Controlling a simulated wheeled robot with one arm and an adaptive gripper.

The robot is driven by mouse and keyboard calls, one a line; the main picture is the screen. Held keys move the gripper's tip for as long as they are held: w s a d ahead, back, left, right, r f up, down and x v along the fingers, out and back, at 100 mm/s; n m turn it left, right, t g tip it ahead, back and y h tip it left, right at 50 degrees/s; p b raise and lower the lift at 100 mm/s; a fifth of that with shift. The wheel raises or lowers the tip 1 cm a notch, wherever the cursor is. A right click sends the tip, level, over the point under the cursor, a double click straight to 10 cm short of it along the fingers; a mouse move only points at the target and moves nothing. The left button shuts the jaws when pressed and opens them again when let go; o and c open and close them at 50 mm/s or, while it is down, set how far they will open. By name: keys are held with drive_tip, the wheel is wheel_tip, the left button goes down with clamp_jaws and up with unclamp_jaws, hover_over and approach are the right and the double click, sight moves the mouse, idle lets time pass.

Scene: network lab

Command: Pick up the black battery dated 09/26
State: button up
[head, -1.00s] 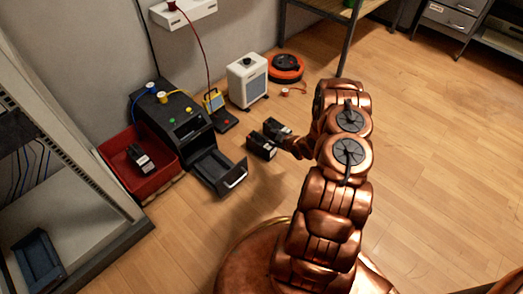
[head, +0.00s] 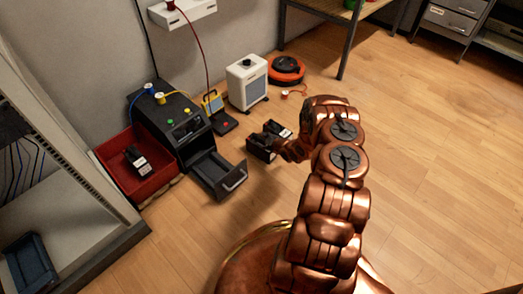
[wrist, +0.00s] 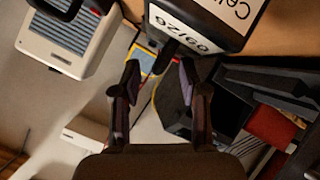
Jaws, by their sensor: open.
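The black battery (wrist: 212,22) with a white label reading 09/26 fills the top of the wrist view, its label upside down. My gripper (wrist: 160,82) is open, with its two dark fingers apart and nothing between them. The battery lies just past the fingertips; I cannot tell whether they touch. In the head view, my gripper is at the end of my copper arm, beside dark battery shapes (head: 261,151) on the floor. The dates there are too small to read, and the gripper and batteries are hard to separate.
A red bin (head: 108,157) at the left holds another black battery (head: 136,158). A black machine (head: 172,118) stands beside it with its tray (head: 218,181) pulled out. A white heater (head: 246,80) and an orange round device (head: 287,69) stand behind. The floor at right is clear.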

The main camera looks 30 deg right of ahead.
drive_tip(key=shift+w, duration=0.1)
drive_tip(key=shift+c, duration=0.4)
clamp_jaws()
idle(0.3)
